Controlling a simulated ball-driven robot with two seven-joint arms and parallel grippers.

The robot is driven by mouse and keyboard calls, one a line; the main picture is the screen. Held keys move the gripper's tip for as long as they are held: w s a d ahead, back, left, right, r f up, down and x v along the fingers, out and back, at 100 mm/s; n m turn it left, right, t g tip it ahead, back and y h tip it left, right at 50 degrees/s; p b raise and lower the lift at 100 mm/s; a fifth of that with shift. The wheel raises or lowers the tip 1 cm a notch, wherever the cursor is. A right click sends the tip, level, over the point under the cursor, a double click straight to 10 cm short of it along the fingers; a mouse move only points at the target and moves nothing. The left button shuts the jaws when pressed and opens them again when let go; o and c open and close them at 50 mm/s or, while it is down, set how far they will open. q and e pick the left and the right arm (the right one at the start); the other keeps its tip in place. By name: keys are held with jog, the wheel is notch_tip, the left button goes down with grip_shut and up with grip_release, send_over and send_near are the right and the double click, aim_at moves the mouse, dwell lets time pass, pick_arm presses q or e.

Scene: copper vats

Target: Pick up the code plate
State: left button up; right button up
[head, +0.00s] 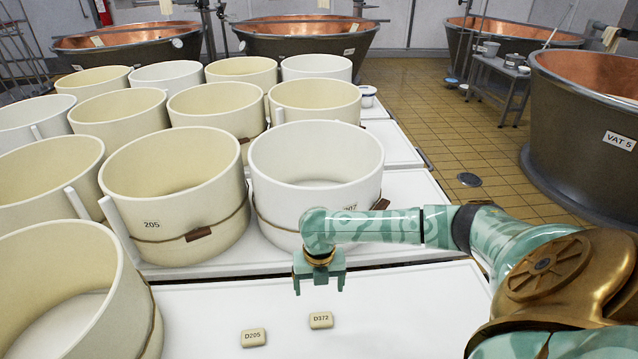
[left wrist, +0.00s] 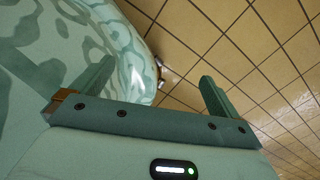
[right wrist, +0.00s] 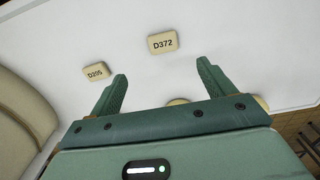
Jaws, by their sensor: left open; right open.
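Two small cream code plates lie on the white table in the head view. The plate marked D205 (head: 254,338) is on the left and the plate marked D372 (head: 321,320) is on the right. In the right wrist view, D205 (right wrist: 95,73) is at upper left and D372 (right wrist: 162,43) at upper middle. My right gripper (head: 319,287) is open and empty, above the table and a little behind D372. My left gripper (left wrist: 155,80) is open and empty in its wrist view, with tiled floor beyond; it is not in the head view.
Cream and white moulds stand close behind, including one marked 205 (head: 165,190) and a white one (head: 315,165) whose label is partly hidden by my arm. A large mould (head: 60,300) stands at front left. The table (head: 400,300) is bare around the plates. Copper vats stand farther back.

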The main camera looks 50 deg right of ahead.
jog(key=b, duration=0.3)
send_over(321, 317)
jog(key=f, duration=0.8)
jog(key=shift+w+a+f, duration=0.1)
jog(key=shift+w+a, duration=0.05)
jog(key=shift+w, duration=0.05)
jog(key=f+b, duration=0.1)
jog(key=f, duration=0.1)
jog(key=f+b, duration=0.2)
jog(key=f, duration=0.1)
jog(key=shift+s+d+f+b, duration=0.15)
jog(key=shift+d+f+b, duration=0.05)
jog(key=shift+b, duration=0.1)
jog(key=shift+r, duration=0.15)
jog(key=c, duration=1.1)
pick_arm(q)
jog(key=s+a+f, duration=0.1)
jog(key=s+f, duration=0.2)
jog(key=f, duration=0.3)
jog(key=shift+g, duration=0.4)
